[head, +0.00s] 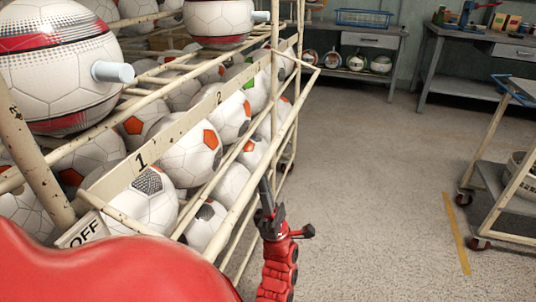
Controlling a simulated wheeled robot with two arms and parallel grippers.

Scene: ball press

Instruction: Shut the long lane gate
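The lane gate appears to be the long cream bar (295,118) along the front of the ball rack. It slants from lower left to upper right, and a short bar joins its far end to the rack. A red arm with a dark gripper (268,205), apparently my right, rises from the bottom middle. One dark finger points up close beside the bar; I cannot tell whether it touches. The fingers are too small to judge their opening. A large red part of mine fills the lower left and hides the near rack.
White balls (195,152) fill the rack behind rails marked 1 and 2. An OFF sign (82,232) hangs at the near end. A wheeled cart (505,185) stands at right, benches (365,40) at the back. The floor between is clear.

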